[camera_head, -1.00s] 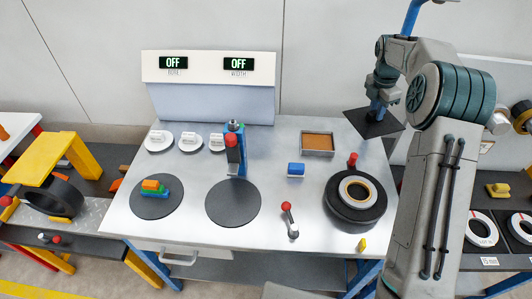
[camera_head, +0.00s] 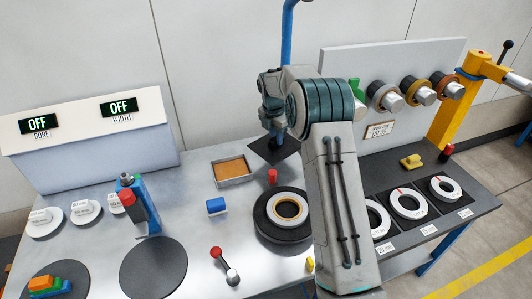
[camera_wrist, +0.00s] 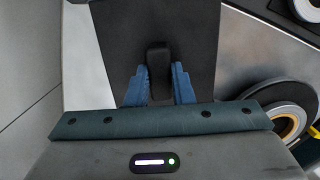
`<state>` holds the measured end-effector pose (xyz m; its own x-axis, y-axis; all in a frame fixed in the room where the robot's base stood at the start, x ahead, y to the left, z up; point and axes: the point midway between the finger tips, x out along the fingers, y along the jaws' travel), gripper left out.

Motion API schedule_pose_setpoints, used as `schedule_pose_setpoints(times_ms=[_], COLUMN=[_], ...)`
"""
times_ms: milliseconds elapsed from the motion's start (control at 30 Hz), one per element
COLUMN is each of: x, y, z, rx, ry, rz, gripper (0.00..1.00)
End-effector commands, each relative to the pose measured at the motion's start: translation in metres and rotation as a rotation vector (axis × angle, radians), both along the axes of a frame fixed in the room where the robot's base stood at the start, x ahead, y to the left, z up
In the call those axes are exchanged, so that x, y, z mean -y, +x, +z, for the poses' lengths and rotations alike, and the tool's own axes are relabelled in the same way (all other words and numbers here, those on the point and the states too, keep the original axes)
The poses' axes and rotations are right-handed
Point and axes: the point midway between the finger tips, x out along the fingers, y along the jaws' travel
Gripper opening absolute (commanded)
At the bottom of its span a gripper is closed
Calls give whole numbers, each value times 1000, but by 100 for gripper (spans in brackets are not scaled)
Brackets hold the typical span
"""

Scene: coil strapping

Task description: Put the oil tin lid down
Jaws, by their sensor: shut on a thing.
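The oil tin lid is a flat dark square plate (camera_head: 259,148) at the back of the steel bench, partly hidden by my arm. In the wrist view it fills the upper middle (camera_wrist: 115,40), with a black upright grip (camera_wrist: 158,65) on it. My gripper (camera_head: 276,140) is shut on that grip, its blue fingers on both sides in the wrist view (camera_wrist: 158,85). The open tin with a brown inside (camera_head: 233,170) stands left of the lid. I cannot tell whether the lid touches the bench.
A dark coil with a pale ring (camera_head: 262,222) and a red peg (camera_head: 272,177) stand in front of the lid. A blue block (camera_head: 216,206) is left of the coil. A dark side table (camera_head: 468,188) with white rings is on the right.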

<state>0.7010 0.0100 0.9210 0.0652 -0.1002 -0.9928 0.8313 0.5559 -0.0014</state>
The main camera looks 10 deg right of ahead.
Motion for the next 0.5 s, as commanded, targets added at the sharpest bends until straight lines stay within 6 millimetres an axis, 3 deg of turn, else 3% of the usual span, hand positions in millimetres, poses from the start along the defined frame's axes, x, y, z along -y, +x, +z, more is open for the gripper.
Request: schedule_pose_setpoints(times_ms=[500], x=[0], y=[0], z=[-57], rx=[1], ry=[-1], rz=[0], gripper=[0])
